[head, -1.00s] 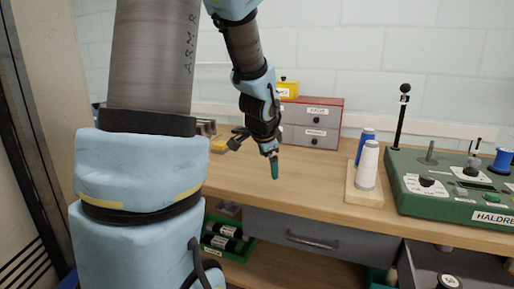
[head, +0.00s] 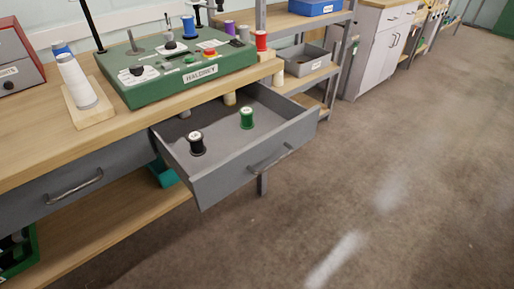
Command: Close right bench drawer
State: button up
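The right bench drawer (head: 232,178) is grey and pulled well out from under the bench, over the floor. Its bar handle (head: 271,158) is on the front panel. Inside it stand a black spool (head: 197,144) and a green spool (head: 247,118). A pale cylindrical piece (head: 230,98) shows at its back, under the bench edge. The left bench drawer (head: 40,192) looks shut. My gripper is outside the current head view, so its state does not show.
The wooden bench top (head: 30,130) carries a green machine (head: 180,72) and cones on a wooden stand (head: 88,117). Shelving (head: 300,84) stands right of the drawer. The concrete floor (head: 400,200) in front is clear.

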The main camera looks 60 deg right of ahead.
aim_at(235, 155)
jog(key=k+l+z, duration=0.15)
jog(key=z, duration=0.2)
jog(key=k+l+z, duration=0.1)
jog(key=z, duration=0.25)
jog(key=l+z, duration=0.35)
jog(key=k, duration=0.05)
